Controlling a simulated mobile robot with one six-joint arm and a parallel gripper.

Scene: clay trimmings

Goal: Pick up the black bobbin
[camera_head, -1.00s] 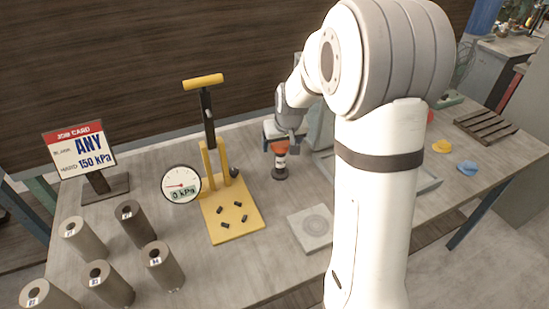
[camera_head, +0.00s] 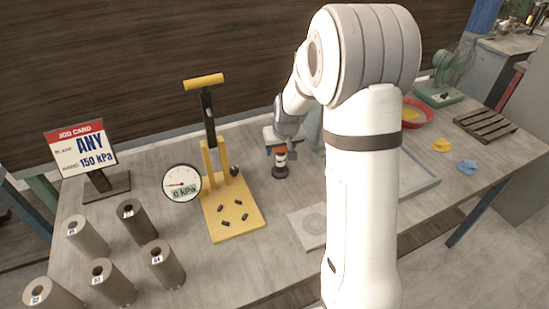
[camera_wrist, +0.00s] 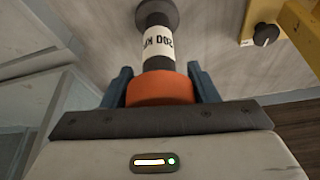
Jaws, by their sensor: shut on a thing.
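The black bobbin (camera_head: 280,170) stands upright on the bench, to the right of the yellow pump; I cannot tell whether its base touches the bench. It has a dark body, a pale printed label and an orange end. My gripper (camera_head: 280,149) is over its top. In the wrist view, the blue fingers of my gripper (camera_wrist: 160,87) lie on both sides of the orange end and are shut on it. The bobbin's dark shaft, label and round flange (camera_wrist: 157,14) extend away from the fingers. Part of the orange end is hidden by the gripper.
A yellow hand pump (camera_head: 247,222) with a gauge (camera_head: 182,184) reading 0 kPa stands left of the bobbin. Several numbered grey-brown cylinders (camera_head: 165,268) and a job card (camera_head: 80,147) are farther left. A pale square plate (camera_head: 300,222) lies in front; a red bowl (camera_head: 428,117) is at right.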

